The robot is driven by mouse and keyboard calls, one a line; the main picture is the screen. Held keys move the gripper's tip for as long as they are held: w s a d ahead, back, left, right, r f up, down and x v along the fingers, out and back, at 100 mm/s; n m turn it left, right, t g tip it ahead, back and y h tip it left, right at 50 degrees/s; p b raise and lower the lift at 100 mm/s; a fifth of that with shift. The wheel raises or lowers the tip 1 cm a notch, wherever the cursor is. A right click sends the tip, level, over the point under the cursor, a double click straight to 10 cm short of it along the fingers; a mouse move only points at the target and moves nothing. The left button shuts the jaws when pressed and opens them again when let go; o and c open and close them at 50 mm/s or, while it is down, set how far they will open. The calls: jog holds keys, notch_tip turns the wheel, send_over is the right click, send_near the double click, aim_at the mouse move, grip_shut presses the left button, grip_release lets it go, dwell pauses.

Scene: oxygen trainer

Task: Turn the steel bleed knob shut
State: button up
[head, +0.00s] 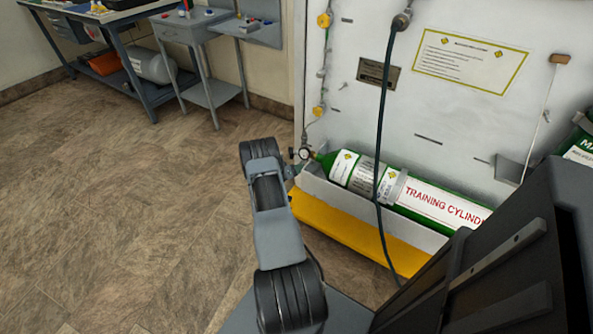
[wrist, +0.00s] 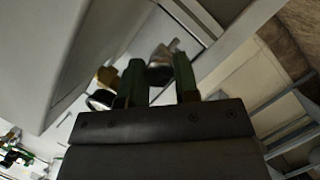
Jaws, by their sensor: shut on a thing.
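In the wrist view my gripper (wrist: 160,78) has its two green fingers on either side of a rounded steel knob (wrist: 160,66), and it is shut on it. The knob's far side and what it is mounted on are partly hidden. A round gauge (wrist: 101,99) and a brass-coloured fitting (wrist: 107,76) show just left of the fingers. In the head view a small gauge (head: 304,153) sits at the valve end of the green training cylinder (head: 430,200). My arm covers the gripper and the knob there.
The cylinder lies in a white trough with a yellow front (head: 345,232), against a white panel (head: 440,110). A dark hose (head: 383,120) hangs in front of it. Workbenches (head: 125,40) stand at the back left. The brown floor (head: 110,200) at left is clear.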

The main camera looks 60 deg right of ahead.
jog(key=shift+r+m+t, duration=0.1)
jog(key=shift+m+t, duration=0.9)
jog(key=shift+m, duration=0.6)
jog(key=o, duration=0.9)
jog(key=shift+s+y, duration=0.1)
jog(key=shift+y, duration=0.2)
jog(key=shift+a, duration=0.1)
jog(key=p+v, duration=0.2)
jog(key=v, duration=1.1)
jog(key=shift+a+r, duration=0.15)
jog(key=shift+a, duration=0.15)
